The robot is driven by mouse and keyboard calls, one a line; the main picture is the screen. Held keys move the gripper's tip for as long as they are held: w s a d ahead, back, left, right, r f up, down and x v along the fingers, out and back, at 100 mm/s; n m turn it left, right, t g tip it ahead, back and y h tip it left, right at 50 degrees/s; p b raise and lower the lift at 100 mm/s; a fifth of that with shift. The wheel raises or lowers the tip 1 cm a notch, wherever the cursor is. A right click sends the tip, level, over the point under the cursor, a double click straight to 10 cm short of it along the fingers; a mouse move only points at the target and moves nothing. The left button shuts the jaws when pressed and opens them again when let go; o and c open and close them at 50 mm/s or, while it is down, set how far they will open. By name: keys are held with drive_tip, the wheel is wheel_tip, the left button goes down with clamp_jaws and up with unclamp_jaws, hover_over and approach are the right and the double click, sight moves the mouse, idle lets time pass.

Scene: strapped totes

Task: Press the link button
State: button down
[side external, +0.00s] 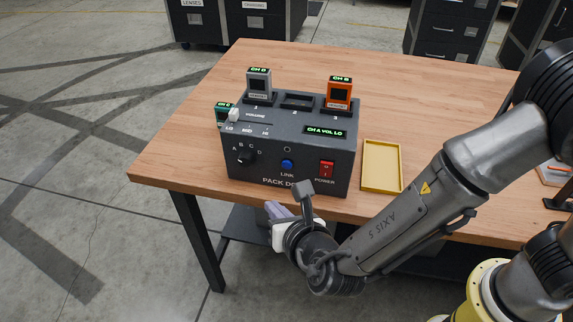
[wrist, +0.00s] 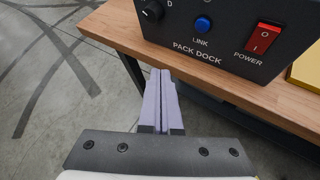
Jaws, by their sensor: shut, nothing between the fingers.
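The blue round link button (side external: 287,164) is on the front face of the dark grey pack dock (side external: 240,174), above the word LINK. In the wrist view the link button (wrist: 203,25) is near the top, above and right of my fingertips. My gripper (wrist: 160,73) is shut and empty, its lilac fingers together. It is in front of the table edge, apart from the dock. In the side view my gripper (side external: 275,209) is below the dock front, partly hidden by my wrist.
A red power switch (side external: 326,168) is right of the button and a black selector knob (side external: 246,156) is left. Grey (side external: 259,84) and orange (side external: 339,93) packs stand in the dock top. A yellow tray (side external: 382,187) lies right of the dock. The wooden table (side external: 190,130) is bare at left.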

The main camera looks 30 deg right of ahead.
drive_tip(key=shift+w+d, duration=2.95)
drive_tip(key=shift+d, duration=0.05)
drive_tip(key=shift+w, duration=0.1)
drive_tip(key=shift+w+d, duration=0.2)
drive_tip(key=shift+d, duration=0.1)
drive_tip(key=shift+w+d, duration=0.3)
idle(0.5)
drive_tip(key=shift+a, duration=0.1)
drive_tip(key=shift+s+a, duration=0.5)
drive_tip(key=shift+s, duration=0.1)
idle(0.4)
drive_tip(key=shift+s+a, duration=1.75)
drive_tip(key=shift+a, duration=0.05)
